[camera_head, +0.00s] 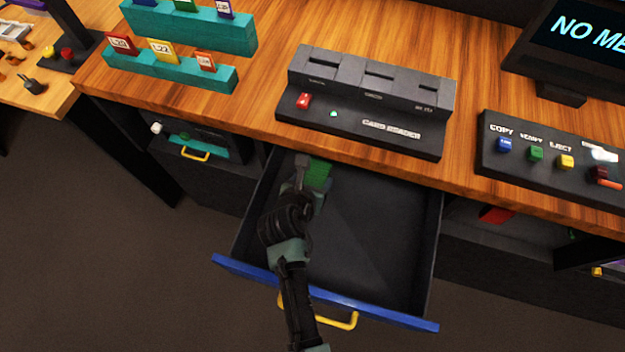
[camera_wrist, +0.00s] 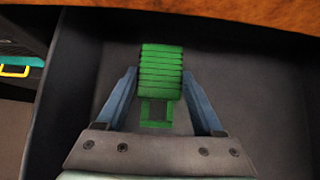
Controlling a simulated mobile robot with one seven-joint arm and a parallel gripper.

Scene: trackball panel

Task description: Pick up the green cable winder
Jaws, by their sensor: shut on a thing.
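The green cable winder (camera_head: 319,174) is at the back left of the open drawer (camera_head: 385,240), just under the desk edge. In the wrist view the winder (camera_wrist: 161,72) shows a ribbed body and a small open frame at its near end. My gripper (camera_wrist: 160,85) has one finger on each side of the winder and is shut on it. In the head view my gripper (camera_head: 308,180) reaches down into the drawer and hides part of the winder. I cannot tell whether the winder touches the drawer floor.
The drawer has a blue front (camera_head: 375,311) with a yellow handle (camera_head: 340,321). The wooden desk edge (camera_head: 270,138) overhangs its back. A black card reader (camera_head: 365,110) stands on the desk above. The rest of the drawer floor looks empty.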

